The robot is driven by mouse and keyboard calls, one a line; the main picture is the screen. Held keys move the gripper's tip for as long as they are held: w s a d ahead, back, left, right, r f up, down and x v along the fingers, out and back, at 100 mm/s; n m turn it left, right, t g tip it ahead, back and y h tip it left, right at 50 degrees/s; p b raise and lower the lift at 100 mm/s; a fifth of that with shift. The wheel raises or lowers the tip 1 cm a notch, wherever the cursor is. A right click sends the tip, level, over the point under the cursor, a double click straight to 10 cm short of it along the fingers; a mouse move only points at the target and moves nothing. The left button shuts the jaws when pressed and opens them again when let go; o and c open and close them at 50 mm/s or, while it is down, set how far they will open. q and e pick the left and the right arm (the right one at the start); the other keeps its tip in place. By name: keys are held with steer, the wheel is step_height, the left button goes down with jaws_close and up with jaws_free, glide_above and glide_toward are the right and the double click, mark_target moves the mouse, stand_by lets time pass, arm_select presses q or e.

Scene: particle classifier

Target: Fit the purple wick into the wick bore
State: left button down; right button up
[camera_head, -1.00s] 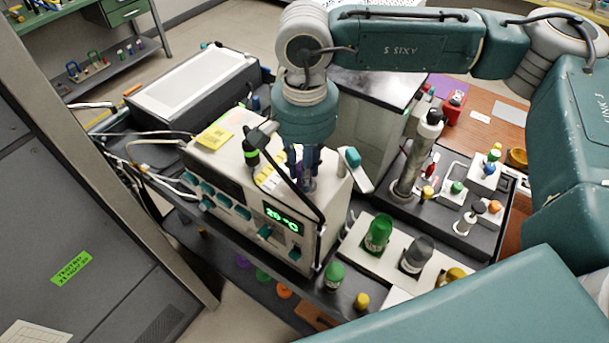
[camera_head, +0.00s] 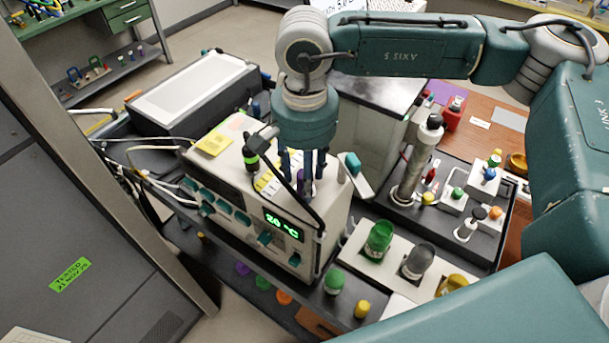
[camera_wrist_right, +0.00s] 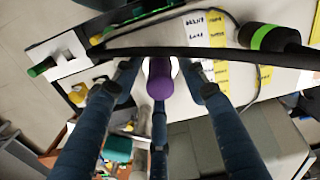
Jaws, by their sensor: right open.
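The purple wick (camera_wrist_right: 160,80) shows between my right gripper's fingers in the right wrist view, seen nearly end-on. A pale round patch borders its far end, and I cannot tell how deep it sits in the wick bore. In the head view a bit of the wick (camera_head: 300,184) shows low between the fingers, at the top of the white instrument (camera_head: 225,160). My right gripper (camera_head: 303,176) points down over the instrument, its dark blue fingers open around the wick. The bore itself is hidden. My left gripper is out of view.
A black cable and a green-banded black plug (camera_head: 251,158) lie close beside the fingers. Bottles, a metal cylinder (camera_head: 414,165) and a dark tray (camera_head: 497,240) with small parts fill the right side.

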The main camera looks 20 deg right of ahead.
step_height(320, 180, up, 11)
steer(key=b, duration=0.3)
steer(key=shift+f, duration=0.15)
steer(key=shift+r, duration=0.4)
steer(key=shift+f, duration=0.1)
